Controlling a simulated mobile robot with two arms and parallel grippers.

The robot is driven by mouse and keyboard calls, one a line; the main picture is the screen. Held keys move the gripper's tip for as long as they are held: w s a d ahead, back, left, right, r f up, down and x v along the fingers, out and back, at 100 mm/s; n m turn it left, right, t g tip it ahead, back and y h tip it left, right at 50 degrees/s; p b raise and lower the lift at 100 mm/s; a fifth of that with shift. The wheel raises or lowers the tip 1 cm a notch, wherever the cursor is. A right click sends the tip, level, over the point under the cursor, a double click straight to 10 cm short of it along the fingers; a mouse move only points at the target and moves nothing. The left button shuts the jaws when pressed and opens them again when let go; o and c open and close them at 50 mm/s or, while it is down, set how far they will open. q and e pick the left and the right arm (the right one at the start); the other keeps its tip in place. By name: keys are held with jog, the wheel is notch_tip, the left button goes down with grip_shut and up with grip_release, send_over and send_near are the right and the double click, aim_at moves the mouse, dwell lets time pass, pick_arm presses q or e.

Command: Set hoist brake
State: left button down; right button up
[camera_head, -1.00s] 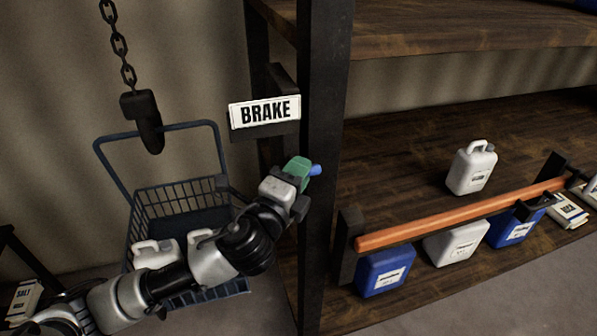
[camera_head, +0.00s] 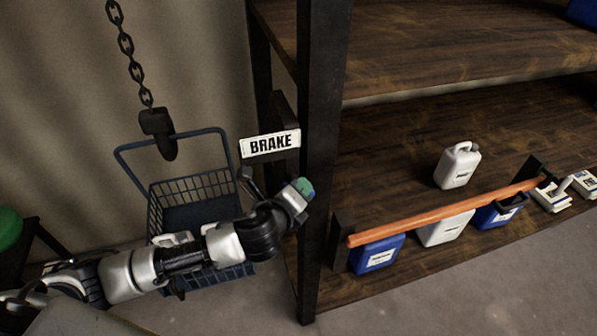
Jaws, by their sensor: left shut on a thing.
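A white BRAKE sign (camera_head: 270,143) is fixed beside the dark shelf post, left of it. My left gripper (camera_head: 297,194) is just below and right of the sign, in front of the post. It is shut on a small green and blue piece (camera_head: 303,187), which I take for the brake handle; the jaws hide most of it. The hoist chain (camera_head: 131,60) hangs at the left with a dark hook (camera_head: 158,130) at its end. The hook meets the handle of a blue-grey basket (camera_head: 185,203). My arm covers part of the basket. My right gripper is out of view.
The post (camera_head: 322,150) stands close to my left gripper. A green object (camera_head: 8,227) is at the far left.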

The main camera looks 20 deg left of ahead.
pick_arm(q)
jog(key=shift+r+m+g+y, duration=0.1)
jog(key=shift+m+g+y, duration=0.8)
jog(key=shift+g, duration=0.2)
jog(key=shift+m+g+y, duration=0.8)
jog(key=shift+g+y, duration=0.1)
jog(key=shift+m+g+y, duration=0.8)
jog(key=shift+g+y, duration=0.2)
jog(key=shift+y, duration=0.2)
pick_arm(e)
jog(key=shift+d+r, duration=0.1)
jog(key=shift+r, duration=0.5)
pick_arm(q)
jog(key=shift+f, duration=0.2)
jog(key=c, duration=1)
grip_release()
jog(key=shift+o, duration=0.2)
jog(key=shift+r, duration=0.1)
